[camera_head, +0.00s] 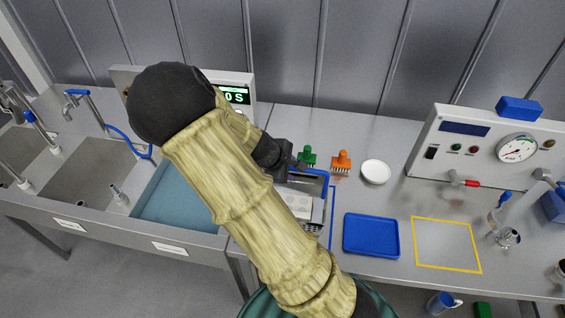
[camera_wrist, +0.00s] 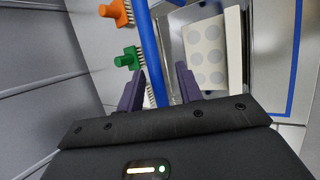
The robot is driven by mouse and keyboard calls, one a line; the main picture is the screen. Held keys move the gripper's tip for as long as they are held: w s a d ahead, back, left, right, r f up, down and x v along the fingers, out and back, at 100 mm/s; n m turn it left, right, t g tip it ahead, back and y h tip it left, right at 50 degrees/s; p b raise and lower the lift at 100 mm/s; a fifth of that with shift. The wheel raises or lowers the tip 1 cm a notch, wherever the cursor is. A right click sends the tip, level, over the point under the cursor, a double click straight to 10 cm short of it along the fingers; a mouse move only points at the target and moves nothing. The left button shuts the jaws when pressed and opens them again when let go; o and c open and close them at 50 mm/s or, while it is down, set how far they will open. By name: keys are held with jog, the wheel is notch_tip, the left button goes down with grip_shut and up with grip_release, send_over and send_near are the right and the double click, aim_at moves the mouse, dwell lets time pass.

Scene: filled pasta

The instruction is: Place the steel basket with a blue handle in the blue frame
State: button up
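The steel basket (camera_head: 318,208) stands on the counter, partly hidden behind my arm. It also shows in the wrist view (camera_wrist: 236,88), with a white insert with grey circles (camera_wrist: 208,52) in it. Its blue handle (camera_wrist: 149,40) runs down between my two fingers. My gripper (camera_wrist: 160,85) is open, with a finger on each side of the handle and gaps visible. In the head view my gripper (camera_head: 297,165) is at the basket's back edge. The blue frame line (camera_head: 333,218) shows right of the basket, and in the wrist view (camera_wrist: 296,60); its left part is hidden.
A green brush (camera_head: 307,157), an orange brush (camera_head: 341,161) and a white dish (camera_head: 375,172) lie behind and right of the basket. A blue tray (camera_head: 371,250) and an empty yellow frame (camera_head: 446,218) are to the right. A sink basin (camera_head: 172,205) is left.

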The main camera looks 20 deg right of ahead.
jog(key=b+v, duration=0.1)
jog(key=v, duration=1)
jog(key=shift+r, duration=0.2)
jog(key=shift+a, duration=0.1)
jog(key=s+a+f+m+y, duration=0.1)
jog(key=s+a+m+y, duration=0.1)
jog(key=s+m, duration=0.3)
jog(key=s+a+m+y, duration=0.2)
jog(key=s+m+y, duration=0.2)
jog(key=s+m, duration=0.1)
jog(key=shift+s+a+f, duration=0.3)
jog(key=shift+s+f, duration=0.05)
jog(key=shift+s, duration=0.1)
dwell(0.8)
